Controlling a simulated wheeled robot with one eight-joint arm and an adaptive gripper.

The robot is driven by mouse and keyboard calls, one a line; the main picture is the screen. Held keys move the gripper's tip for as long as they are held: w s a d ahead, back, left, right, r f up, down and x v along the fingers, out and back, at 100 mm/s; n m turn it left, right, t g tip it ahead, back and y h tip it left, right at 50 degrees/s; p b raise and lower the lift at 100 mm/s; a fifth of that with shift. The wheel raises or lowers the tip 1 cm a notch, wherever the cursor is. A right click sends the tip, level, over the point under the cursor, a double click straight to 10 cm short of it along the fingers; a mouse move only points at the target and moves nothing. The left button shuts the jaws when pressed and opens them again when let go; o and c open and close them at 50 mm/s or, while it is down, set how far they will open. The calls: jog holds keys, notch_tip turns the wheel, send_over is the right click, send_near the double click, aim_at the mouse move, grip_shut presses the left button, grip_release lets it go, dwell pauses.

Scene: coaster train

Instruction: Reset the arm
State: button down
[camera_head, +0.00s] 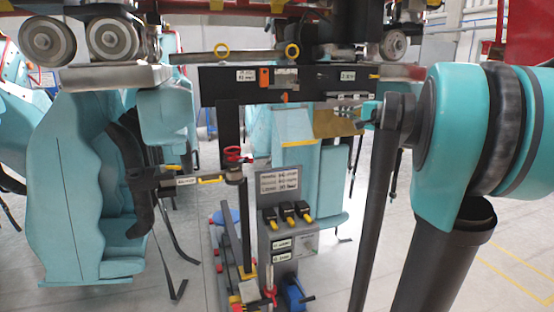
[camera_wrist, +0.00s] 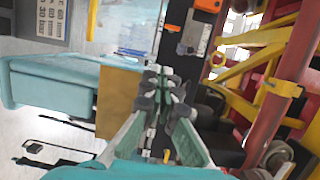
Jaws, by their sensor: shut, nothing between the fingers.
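My arm, teal and dark grey, comes in from the right in the head view. My gripper (camera_head: 362,112) is small there, in front of the coaster train near the black crossbar (camera_head: 222,88). In the wrist view my gripper (camera_wrist: 160,82) has its grey fingertips together, with nothing seen between them. It is in front of a tan panel (camera_wrist: 119,100), which also shows in the head view (camera_head: 335,122). I cannot tell whether the fingers touch anything behind them.
Teal seats (camera_head: 75,185) hang at the left from the wheeled coaster carriage. A grey control box (camera_head: 287,235) with black and yellow switches stands at the lower middle. Red and yellow beams (camera_wrist: 275,95) are close on the right in the wrist view. The floor at lower right has clear space.

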jog(key=s+a+f+n+g+h, duration=0.1)
jog(key=s+a+f+n+g, duration=0.15)
jog(key=s+f, duration=0.45)
jog(key=s+a+f+n+g+h, duration=0.1)
jog(key=s+a+f+n+g, duration=0.2)
jog(key=f, duration=0.8)
jog(key=s+a+f+n+g+h, duration=0.15)
jog(key=s+a+f, duration=0.3)
jog(key=f, duration=0.45)
jog(key=s+d+f+n+g+h, duration=0.1)
jog(key=s+d+f+n+h, duration=0.1)
jog(key=s+f, duration=0.7)
jog(key=s+d+f+n+g+h, duration=0.2)
jog(key=s+d+f+h, duration=0.2)
jog(key=s+f, duration=0.5)
jog(key=shift+s+d+f, duration=0.2)
jog(key=shift+s+d, duration=0.3)
jog(key=shift+s, duration=0.1)
